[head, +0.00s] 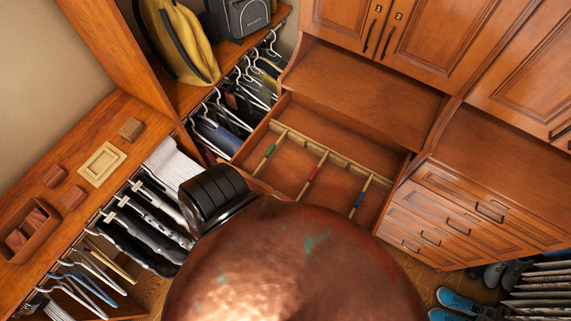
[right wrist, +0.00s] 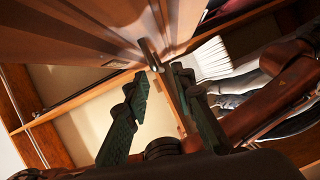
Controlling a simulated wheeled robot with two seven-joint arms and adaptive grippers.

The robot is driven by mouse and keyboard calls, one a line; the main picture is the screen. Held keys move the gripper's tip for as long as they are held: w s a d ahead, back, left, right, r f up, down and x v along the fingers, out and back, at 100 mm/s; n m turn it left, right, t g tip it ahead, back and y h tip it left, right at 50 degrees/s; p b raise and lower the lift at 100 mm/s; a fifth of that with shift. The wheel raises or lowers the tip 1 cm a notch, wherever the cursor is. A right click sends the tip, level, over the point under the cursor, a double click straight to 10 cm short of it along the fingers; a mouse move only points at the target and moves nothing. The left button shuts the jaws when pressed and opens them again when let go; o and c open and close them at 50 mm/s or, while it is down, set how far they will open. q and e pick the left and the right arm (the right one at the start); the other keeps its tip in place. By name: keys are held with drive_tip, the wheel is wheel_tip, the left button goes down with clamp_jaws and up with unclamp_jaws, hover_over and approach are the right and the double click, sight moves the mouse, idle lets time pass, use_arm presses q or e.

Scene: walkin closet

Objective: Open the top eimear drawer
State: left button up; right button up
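A wooden drawer (head: 331,183) in the middle unit stands pulled out in the head view. Its inside shows, with light wooden dividers and small green, red and blue pieces on them. Its front is hidden behind my large copper-coloured arm part. In the right wrist view my right gripper (right wrist: 165,76) shows two dark green fingers with a gap between the tips. A small metal handle-like piece (right wrist: 149,53) is just beyond the tips, and a brown wooden edge shows between the fingers. I cannot tell whether they touch. My left gripper is in neither view.
Closed cupboard doors (head: 432,34) are above. A closed drawer stack (head: 463,214) stands right, with blue shoes (head: 458,302) on the floor. Hanging clothes (head: 137,228) and a wooden shelf (head: 95,135) are left. A yellow bag (head: 183,42) and grey backpack (head: 246,17) sit above.

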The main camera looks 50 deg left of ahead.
drive_tip(key=d, duration=0.7)
drive_tip(key=shift+r, duration=0.3)
